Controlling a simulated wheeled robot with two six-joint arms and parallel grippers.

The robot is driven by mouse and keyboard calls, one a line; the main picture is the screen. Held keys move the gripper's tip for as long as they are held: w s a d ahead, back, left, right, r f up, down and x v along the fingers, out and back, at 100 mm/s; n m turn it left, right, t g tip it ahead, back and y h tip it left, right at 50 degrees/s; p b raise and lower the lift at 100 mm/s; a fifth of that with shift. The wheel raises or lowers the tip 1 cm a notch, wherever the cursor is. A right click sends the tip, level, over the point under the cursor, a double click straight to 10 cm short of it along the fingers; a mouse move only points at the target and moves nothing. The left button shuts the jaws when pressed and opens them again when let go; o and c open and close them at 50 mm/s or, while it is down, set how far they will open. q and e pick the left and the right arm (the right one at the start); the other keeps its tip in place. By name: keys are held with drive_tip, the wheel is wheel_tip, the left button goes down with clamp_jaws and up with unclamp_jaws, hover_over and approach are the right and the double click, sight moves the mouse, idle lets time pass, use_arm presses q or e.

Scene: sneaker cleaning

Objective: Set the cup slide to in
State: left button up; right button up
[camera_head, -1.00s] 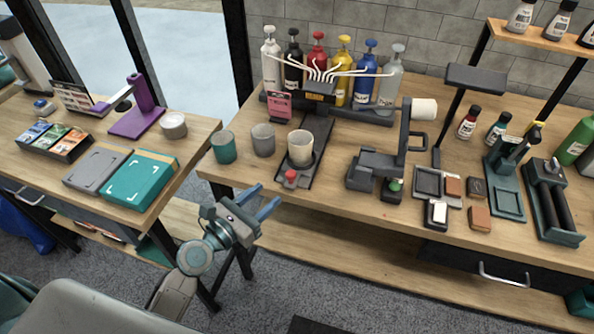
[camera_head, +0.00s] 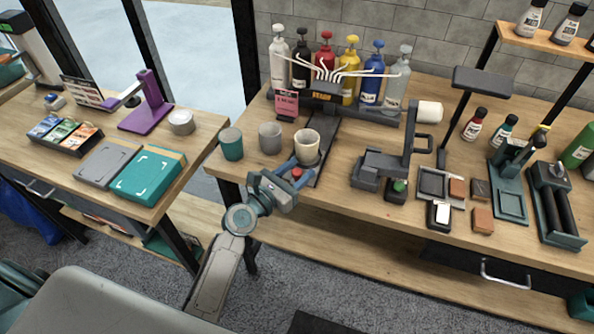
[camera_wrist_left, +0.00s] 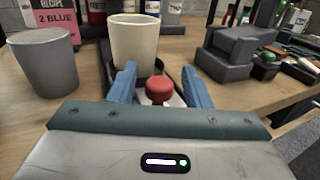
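The cup slide (camera_head: 324,143) is a dark rail running from the bottle rack to the table's front edge. A cream cup (camera_head: 306,148) stands upright on its front part; it also shows in the left wrist view (camera_wrist_left: 134,42). A red knob (camera_wrist_left: 159,90) is at the slide's front end, just before the cup. My left gripper (camera_head: 298,168) is open, with its blue fingers on either side of the red knob. In the left wrist view, the fingers (camera_wrist_left: 160,88) appear apart from the knob. My right gripper is not in view.
A grey cup (camera_head: 270,138) and a teal cup (camera_head: 231,144) stand left of the slide. A dark press-like device (camera_head: 385,170) stands to the right. Bare wood lies between it and the slide.

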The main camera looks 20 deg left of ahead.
sight(306, 157)
use_arm(q)
clamp_jaws()
drive_tip(key=shift+w+p, duration=0.35)
drive_tip(key=shift+w, duration=1.75)
drive_tip(key=shift+s, duration=0.1)
drive_tip(key=shift+o, duration=0.2)
unclamp_jaws()
drive_tip(key=shift+o, duration=0.3)
